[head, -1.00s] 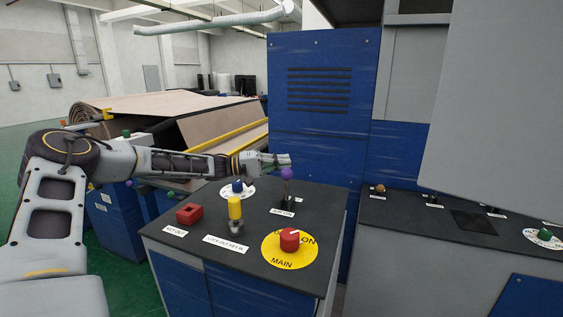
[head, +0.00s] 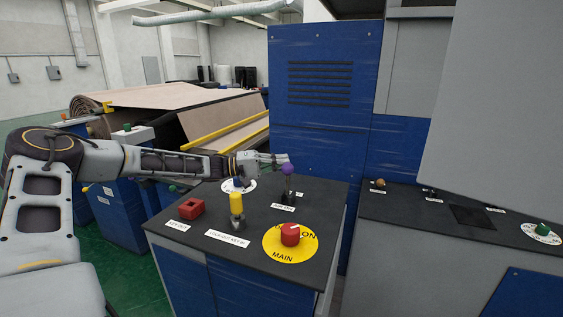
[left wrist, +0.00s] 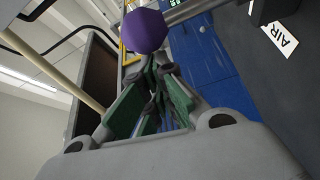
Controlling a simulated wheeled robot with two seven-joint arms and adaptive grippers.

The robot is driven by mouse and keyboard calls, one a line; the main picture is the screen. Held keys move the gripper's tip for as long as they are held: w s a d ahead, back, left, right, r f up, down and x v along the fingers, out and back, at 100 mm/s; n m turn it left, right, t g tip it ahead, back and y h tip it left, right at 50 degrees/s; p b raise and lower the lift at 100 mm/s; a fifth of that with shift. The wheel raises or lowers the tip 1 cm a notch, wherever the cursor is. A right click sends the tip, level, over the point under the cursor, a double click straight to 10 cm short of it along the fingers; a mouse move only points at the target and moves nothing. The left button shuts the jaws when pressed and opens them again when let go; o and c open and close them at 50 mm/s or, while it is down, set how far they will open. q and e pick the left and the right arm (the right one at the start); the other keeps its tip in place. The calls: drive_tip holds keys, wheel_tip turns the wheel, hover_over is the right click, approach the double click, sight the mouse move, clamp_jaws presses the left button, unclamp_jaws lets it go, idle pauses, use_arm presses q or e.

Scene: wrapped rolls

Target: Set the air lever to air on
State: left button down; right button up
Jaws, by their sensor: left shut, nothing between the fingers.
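The air lever is a thin stick with a purple ball knob (head: 287,169), standing on the dark panel top behind its white label (head: 283,208). My left gripper (head: 284,159) is shut and empty, its fingertips at the knob's upper edge in the head view. In the left wrist view the purple knob (left wrist: 145,31) sits just beyond the closed fingertips (left wrist: 153,65). I cannot tell whether they touch. Part of the "AIR" label (left wrist: 280,40) shows at the upper right there. My right gripper is not in view.
The panel also holds a red block (head: 191,207), a yellow-topped part (head: 237,203), a red main knob (head: 290,234) on a yellow disc, and a dial (head: 238,185) under my left forearm. A blue cabinet (head: 322,130) stands behind. A second panel (head: 450,212) is at right.

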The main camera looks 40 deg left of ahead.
use_arm(q)
drive_tip(key=shift+s, duration=0.15)
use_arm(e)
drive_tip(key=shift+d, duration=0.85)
use_arm(q)
drive_tip(key=shift+s+m, duration=0.1)
drive_tip(key=shift+m, duration=0.2)
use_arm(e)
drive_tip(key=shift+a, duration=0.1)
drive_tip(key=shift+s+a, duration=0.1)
